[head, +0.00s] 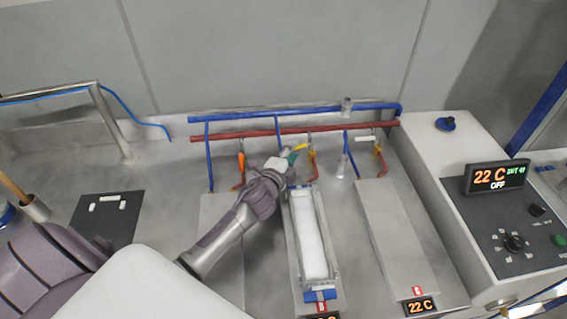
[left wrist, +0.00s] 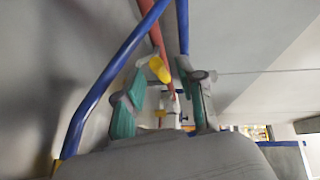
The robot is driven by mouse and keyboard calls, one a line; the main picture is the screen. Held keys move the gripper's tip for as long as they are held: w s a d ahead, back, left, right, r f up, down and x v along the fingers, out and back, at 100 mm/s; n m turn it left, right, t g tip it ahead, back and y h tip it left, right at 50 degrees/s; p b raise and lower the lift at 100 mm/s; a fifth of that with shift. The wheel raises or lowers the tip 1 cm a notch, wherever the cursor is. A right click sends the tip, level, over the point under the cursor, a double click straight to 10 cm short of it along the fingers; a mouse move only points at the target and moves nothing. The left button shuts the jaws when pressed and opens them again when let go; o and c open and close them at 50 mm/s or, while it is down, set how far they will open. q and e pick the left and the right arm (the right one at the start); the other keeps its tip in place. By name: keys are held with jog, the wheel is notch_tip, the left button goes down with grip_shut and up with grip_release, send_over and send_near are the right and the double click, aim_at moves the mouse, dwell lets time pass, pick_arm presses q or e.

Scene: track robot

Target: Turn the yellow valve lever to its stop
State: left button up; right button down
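The yellow valve lever (head: 301,147) is on the middle pipe branch, just below the red pipe. My left gripper (head: 291,156) is beside it, its teal fingertip close to the lever's left end. In the left wrist view the yellow lever (left wrist: 159,69) shows between the two teal-padded fingers, which stand apart. I see a gap beside the lever, but cannot tell whether a finger touches it. The lever's pivot is partly hidden in the wrist view. My right gripper is not in view.
A blue pipe (head: 270,116) and a red pipe (head: 262,137) run along the back. A long tray (head: 297,230) is below the gripper. A control box (head: 480,215) stands right.

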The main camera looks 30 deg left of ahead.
pick_arm(q)
jog(key=s, duration=0.3)
jog(key=s+r, duration=0.1)
jog(key=s, duration=0.3)
jog(key=s+d, duration=0.1)
jog(key=s, duration=0.2)
jog(key=shift+s+d+r, duration=0.1)
jog(key=shift+s+r, duration=0.15)
